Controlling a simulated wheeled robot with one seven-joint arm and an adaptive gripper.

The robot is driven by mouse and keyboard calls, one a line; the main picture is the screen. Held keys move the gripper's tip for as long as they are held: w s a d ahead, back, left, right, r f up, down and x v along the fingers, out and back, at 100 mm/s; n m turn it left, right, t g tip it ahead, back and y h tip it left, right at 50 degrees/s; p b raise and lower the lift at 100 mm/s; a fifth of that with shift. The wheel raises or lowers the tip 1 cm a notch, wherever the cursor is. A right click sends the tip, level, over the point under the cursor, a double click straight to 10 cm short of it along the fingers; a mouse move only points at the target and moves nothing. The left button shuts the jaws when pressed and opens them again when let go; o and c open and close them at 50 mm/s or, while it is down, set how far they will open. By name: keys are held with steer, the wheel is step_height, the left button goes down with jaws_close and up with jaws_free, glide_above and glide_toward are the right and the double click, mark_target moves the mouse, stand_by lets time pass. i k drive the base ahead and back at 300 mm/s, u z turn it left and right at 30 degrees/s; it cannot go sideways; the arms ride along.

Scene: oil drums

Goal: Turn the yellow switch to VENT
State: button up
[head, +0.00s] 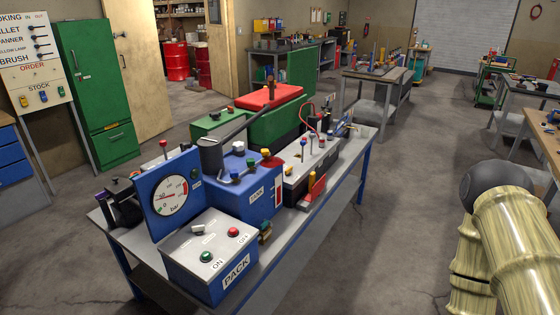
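I cannot read the word VENT anywhere, so which part is the yellow switch is not certain. A blue box (245,200) on the bench has several small coloured knobs on top, with a label that is hard to read. A small yellow knob (265,153) is at its back right edge. My gripper is not in view. Only my arm shows at the lower right, apart from the bench.
The grey bench (330,183) also carries a PACK box (208,250) with green and red buttons, a pressure gauge (172,195) and a grey-topped unit (310,160). A green cabinet (98,90) stands at the left. Open floor (395,215) lies between the bench and my arm.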

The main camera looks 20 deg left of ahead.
mark_target(288, 173)
steer(key=u, duration=0.6)
steer(key=i, duration=0.7)
steer(key=u, duration=0.75)
